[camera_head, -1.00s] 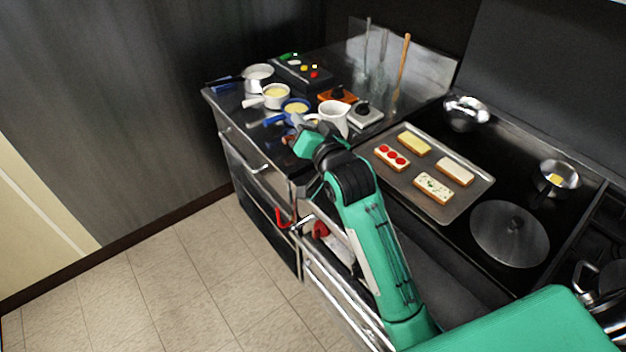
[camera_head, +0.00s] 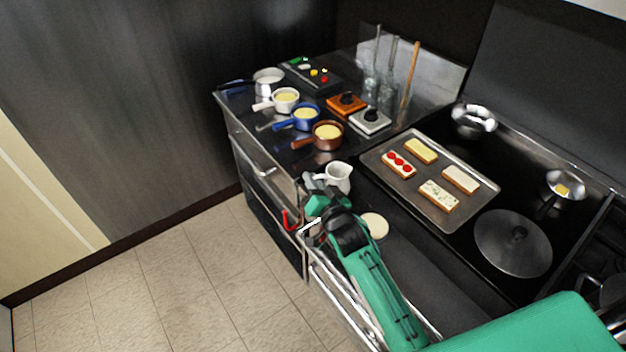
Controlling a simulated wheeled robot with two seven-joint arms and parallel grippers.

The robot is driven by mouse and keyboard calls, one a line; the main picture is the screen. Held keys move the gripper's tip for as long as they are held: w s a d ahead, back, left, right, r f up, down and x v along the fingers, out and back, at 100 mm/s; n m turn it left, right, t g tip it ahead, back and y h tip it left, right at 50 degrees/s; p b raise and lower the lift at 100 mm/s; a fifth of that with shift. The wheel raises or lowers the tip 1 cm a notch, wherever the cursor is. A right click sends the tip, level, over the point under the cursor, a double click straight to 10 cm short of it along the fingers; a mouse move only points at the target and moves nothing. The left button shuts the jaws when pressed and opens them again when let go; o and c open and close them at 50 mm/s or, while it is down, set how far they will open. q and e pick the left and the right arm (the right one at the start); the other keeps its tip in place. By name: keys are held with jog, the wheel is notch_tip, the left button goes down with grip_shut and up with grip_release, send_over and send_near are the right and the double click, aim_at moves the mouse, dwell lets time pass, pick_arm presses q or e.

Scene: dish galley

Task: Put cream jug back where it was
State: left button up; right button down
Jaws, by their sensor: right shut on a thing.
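The white cream jug (camera_head: 341,174) looks upright at the front of the counter, at the tips of my right gripper (camera_head: 322,184). My right gripper is shut on the jug from its near left side, and its wrist hides part of the jug. I cannot tell whether the jug's base touches the surface. A pale round disc (camera_head: 375,225) lies on the dark surface beside my right wrist, nearer than the jug. My left gripper is not in view.
A brown pan (camera_head: 327,136), a blue pan (camera_head: 305,117) and a white pan (camera_head: 286,99) stand in a row behind the jug. A tray (camera_head: 454,222) with several toasts lies to the right. Dark surface right of my wrist is free.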

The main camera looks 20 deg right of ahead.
jog(key=shift+f, duration=0.15)
jog(key=c, duration=1.5)
grip_release()
jog(key=shift+s, duration=0.15)
jog(key=s+d+b, duration=0.1)
jog(key=s+b, duration=0.2)
jog(key=s, duration=0.8)
jog(key=shift+s+d+r, duration=0.2)
jog(key=shift+s+d, duration=0.1)
jog(key=shift+d, duration=0.05)
